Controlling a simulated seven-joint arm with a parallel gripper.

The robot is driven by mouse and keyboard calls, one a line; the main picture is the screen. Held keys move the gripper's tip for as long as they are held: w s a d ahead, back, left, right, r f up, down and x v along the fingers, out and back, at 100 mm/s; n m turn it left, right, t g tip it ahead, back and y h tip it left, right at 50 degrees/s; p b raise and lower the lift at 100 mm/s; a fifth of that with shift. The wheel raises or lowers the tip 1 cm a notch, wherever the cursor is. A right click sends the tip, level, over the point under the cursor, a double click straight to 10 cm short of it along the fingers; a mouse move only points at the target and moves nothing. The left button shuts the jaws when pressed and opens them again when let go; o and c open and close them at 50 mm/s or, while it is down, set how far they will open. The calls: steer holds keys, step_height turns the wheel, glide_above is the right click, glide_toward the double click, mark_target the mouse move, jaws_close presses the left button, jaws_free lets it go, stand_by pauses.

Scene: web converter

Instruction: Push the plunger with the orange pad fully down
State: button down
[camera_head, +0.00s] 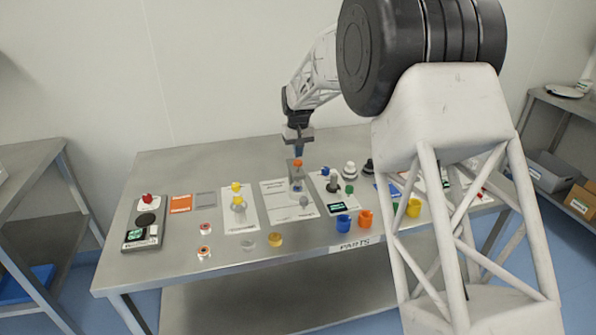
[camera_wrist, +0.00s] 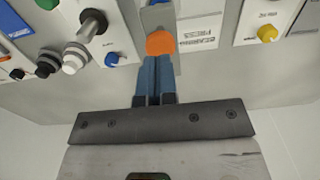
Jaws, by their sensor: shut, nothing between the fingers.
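The plunger's orange pad (camera_head: 298,163) tops a grey upright stand (camera_head: 297,180) on a white plate near the middle of the table. In the wrist view the orange pad (camera_wrist: 160,43) shows as an orange disc just past my fingertips. My gripper (camera_head: 299,155) is shut and empty, pointing down just above the pad. In the wrist view its blue fingers (camera_wrist: 157,62) are together and overlap the pad's near edge. I cannot tell whether they touch it. The plunger's shaft below the pad is hard to make out.
A yellow-topped plunger (camera_head: 236,187) stands on a plate to the left. A black knob (camera_head: 334,182) stands on a panel to the right. Blue (camera_head: 343,223), orange (camera_head: 365,219) and yellow (camera_head: 413,208) cups are near the front edge. A control box (camera_head: 144,228) is far left.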

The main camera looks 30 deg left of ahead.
steer(key=shift+r, duration=0.1)
stand_by(0.5)
steer(key=shift+r, duration=2.9)
steer(key=s+d+r+m, duration=0.1)
steer(key=d+r, duration=0.4)
steer(key=d, duration=0.6)
steer(key=s+d+r+m, duration=0.15)
steer(key=d+r, duration=0.35)
steer(key=d, duration=0.5)
steer(key=s+d+r+m, duration=0.1)
steer(key=s+d, duration=0.2)
steer(key=d, duration=0.4)
steer(key=s+d+r+t, duration=0.1)
steer(key=s+d+r, duration=0.1)
steer(key=s+d, duration=0.35)
steer(key=s+d+r+m, duration=0.1)
steer(key=s+d, duration=0.1)
steer(key=d, duration=0.7)
steer(key=s+d+m+t, duration=0.1)
steer(key=s+d+m, duration=0.2)
steer(key=s+d, duration=1.2)
steer(key=s+d+f+m, duration=0.1)
steer(key=s+d+f, duration=0.2)
steer(key=s, duration=0.5)
steer(key=s+d+f, duration=0.4)
steer(key=s+d, duration=0.1)
steer(key=s, duration=0.3)
steer(key=shift+s+d+m+t, duration=0.15)
steer(key=shift+s+m+t, duration=0.1)
steer(key=shift+m+t, duration=0.1)
